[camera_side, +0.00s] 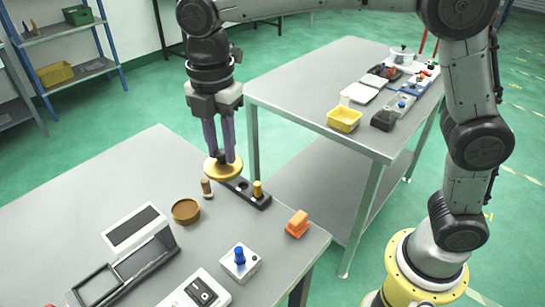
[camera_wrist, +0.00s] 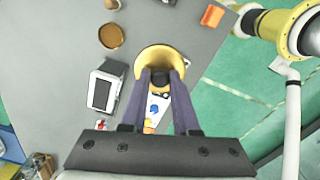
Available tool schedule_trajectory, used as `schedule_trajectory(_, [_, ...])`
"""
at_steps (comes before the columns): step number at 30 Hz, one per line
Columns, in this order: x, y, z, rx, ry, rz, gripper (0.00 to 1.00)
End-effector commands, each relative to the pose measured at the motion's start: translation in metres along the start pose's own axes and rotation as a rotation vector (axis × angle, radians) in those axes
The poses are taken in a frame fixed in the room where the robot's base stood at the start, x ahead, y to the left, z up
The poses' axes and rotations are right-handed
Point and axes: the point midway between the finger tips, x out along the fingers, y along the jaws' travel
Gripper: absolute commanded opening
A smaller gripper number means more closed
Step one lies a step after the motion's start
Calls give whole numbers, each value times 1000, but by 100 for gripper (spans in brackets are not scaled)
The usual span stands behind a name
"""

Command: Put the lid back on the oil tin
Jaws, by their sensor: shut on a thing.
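My gripper (camera_side: 222,155) points down with its purple fingers shut on the dark knob of a round yellow lid (camera_side: 212,172). The lid also shows in the wrist view (camera_wrist: 150,57), with the fingertips at its middle, and looks raised above the table. An open round brown tin (camera_side: 185,210), which looks like the oil tin, stands on the near table, below and left of the lid in the side view. It also shows in the wrist view (camera_wrist: 111,36), up and left of the lid. The lid and tin are apart.
A wooden peg (camera_side: 207,188) and a black block (camera_side: 248,194) with a brass peg stand near the tin. The table's left part is clear.

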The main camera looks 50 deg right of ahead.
Motion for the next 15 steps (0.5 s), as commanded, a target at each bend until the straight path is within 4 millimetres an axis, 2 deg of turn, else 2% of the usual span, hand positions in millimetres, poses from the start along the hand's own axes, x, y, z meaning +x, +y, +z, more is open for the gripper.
schedule_trajectory(1, [4, 16, -1, 2, 0, -3, 0])
schedule_trajectory(3, [10, 37, -2, 4, -1, -3, 0])
schedule_trajectory(9, [38, 90, -5, 12, -1, -4, 0])
schedule_trajectory(15, [82, 128, -3, 25, -1, -5, 0])
